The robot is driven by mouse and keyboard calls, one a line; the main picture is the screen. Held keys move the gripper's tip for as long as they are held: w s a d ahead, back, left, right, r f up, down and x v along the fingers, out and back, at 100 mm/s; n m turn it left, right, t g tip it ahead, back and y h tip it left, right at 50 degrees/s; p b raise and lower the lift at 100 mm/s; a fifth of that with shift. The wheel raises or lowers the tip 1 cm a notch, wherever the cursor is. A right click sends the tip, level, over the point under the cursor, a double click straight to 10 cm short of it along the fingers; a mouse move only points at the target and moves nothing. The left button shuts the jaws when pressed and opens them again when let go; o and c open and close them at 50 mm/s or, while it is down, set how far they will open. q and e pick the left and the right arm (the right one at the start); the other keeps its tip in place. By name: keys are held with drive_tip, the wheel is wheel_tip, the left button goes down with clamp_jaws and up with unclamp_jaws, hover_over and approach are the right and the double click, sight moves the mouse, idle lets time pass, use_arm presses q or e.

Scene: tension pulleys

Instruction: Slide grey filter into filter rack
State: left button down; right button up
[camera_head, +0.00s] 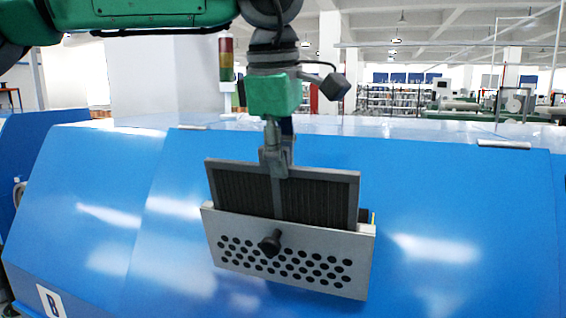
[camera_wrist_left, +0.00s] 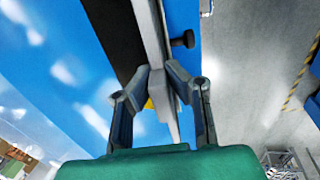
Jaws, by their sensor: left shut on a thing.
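The grey filter (camera_head: 318,200) is a flat panel with a dark ribbed face and a grey frame. In the head view it stands slightly tilted, its upper part above the filter rack and its lower part hidden behind the rack's front plate. The filter rack (camera_head: 290,277) is a light grey box with rows of round holes and a black knob (camera_head: 269,243) on its front. My left gripper (camera_head: 276,165) is shut on the filter's top edge near its middle. In the left wrist view my left gripper (camera_wrist_left: 166,85) has its fingers closed around the filter's edge. My right gripper is not in view.
The rack sits on the sloped front of a blue machine (camera_head: 450,220). A signal light (camera_head: 226,58) stands behind on the left. The wrist view shows grey floor (camera_wrist_left: 250,60) beside the machine. The space around the rack looks clear.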

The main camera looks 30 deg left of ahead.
use_arm(q)
drive_tip(key=shift+r, duration=0.2)
drive_tip(key=shift+v, duration=1.85)
drive_tip(key=shift+v, duration=1.75)
drive_tip(key=shift+v, duration=2)
drive_tip(key=shift+f, duration=0.1)
